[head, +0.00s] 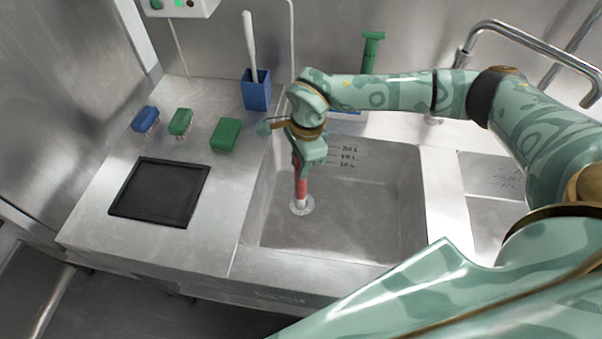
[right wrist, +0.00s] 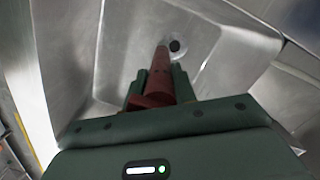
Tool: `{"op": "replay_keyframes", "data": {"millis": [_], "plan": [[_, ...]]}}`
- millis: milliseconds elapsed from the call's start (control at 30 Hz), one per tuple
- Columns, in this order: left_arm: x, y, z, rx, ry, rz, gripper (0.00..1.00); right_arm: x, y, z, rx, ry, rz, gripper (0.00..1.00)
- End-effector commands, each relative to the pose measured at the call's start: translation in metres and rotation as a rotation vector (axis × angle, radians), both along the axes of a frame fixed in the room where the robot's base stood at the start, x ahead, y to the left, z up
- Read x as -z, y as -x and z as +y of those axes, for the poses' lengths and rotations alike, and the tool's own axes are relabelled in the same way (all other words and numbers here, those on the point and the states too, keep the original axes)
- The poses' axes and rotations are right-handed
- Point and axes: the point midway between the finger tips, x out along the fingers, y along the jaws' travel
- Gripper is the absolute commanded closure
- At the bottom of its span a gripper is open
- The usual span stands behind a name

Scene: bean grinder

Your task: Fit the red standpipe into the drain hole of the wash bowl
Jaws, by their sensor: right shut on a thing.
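The red standpipe (head: 301,187) points down into the left basin of the wash bowl (head: 365,215). My right gripper (head: 305,163) is shut on its upper part; the pipe also shows between the fingers in the right wrist view (right wrist: 160,82). The pale drain fitting (head: 302,207) is on the basin floor under the pipe's lower end. In the right wrist view the dark drain hole (right wrist: 175,46) is visible just right of the pipe's tip, so the tip does not cover it. Whether the tip touches the fitting I cannot tell. My left gripper is not in view.
On the left counter are a black mat (head: 160,192), a blue brush (head: 146,119), a green brush (head: 181,122), a green block (head: 226,134) and a blue holder (head: 256,92) with a white handle. A tap (head: 535,45) stands behind the right basin. The left basin's floor is otherwise clear.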

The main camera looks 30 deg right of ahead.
Motion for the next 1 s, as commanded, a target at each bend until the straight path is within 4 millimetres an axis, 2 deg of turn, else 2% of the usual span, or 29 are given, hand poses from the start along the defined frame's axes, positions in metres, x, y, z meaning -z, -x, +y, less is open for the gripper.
{"op": "replay_keyframes", "data": {"millis": [33, 100, 200, 367, 600, 967, 1000], "plan": [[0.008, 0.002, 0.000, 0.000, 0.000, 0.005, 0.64, 0.019, -0.005, -0.004, 0.001, 0.000, 0.009, 1.00], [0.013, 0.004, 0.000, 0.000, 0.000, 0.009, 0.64, 0.031, -0.015, -0.009, 0.001, -0.001, 0.009, 1.00], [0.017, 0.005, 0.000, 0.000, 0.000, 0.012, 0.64, 0.043, -0.024, -0.015, 0.000, -0.001, 0.006, 1.00], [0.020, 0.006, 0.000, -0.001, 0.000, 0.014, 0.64, 0.050, -0.031, -0.019, -0.001, 0.000, 0.006, 1.00], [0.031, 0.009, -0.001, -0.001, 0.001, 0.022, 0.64, 0.084, -0.033, -0.021, -0.001, 0.000, 0.007, 1.00], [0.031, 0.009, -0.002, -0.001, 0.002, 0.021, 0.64, 0.086, -0.033, -0.021, -0.002, 0.000, 0.005, 1.00], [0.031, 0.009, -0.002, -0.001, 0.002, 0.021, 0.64, 0.086, -0.033, -0.021, -0.002, 0.000, 0.005, 0.65]]}}
